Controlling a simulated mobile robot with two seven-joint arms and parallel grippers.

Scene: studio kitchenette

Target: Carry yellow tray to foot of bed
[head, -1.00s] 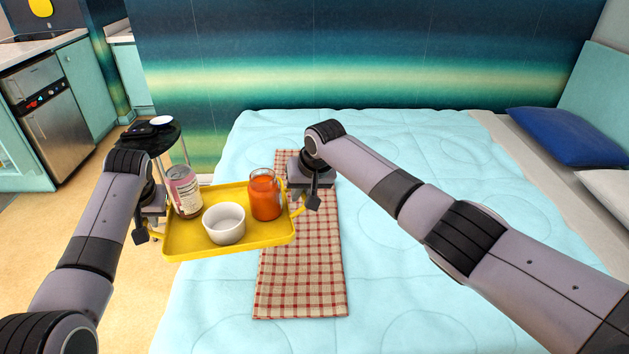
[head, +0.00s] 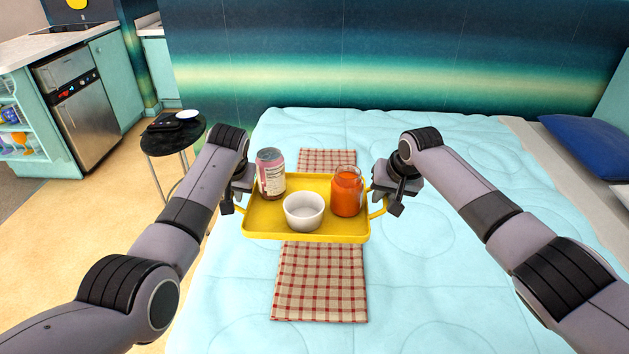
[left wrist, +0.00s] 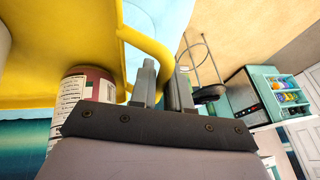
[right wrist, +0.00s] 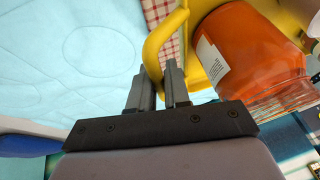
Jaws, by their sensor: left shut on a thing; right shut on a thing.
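The yellow tray (head: 262,226) is held between my two grippers in the head view, over the checked cloth on the bed (head: 440,290). It carries a pink-labelled can (head: 270,172) at the left, a white bowl (head: 304,212) at the front middle and a glass jar of orange-red contents (head: 347,192) at the right; all stand upright. My left gripper (head: 236,200) is shut on the tray's left handle, seen in the left wrist view (left wrist: 150,45). My right gripper (head: 384,203) is shut on the right handle, seen in the right wrist view (right wrist: 155,45). Any gap beneath the tray is hard to judge.
A red-checked cloth (head: 320,290) lies on the light-blue bedspread. A black round stool (head: 172,138) with a white dish (head: 188,116) stands left of the bed. Blue pillows (head: 590,145) lie at the right. Kitchen cabinets (head: 120,75) stand at the far left.

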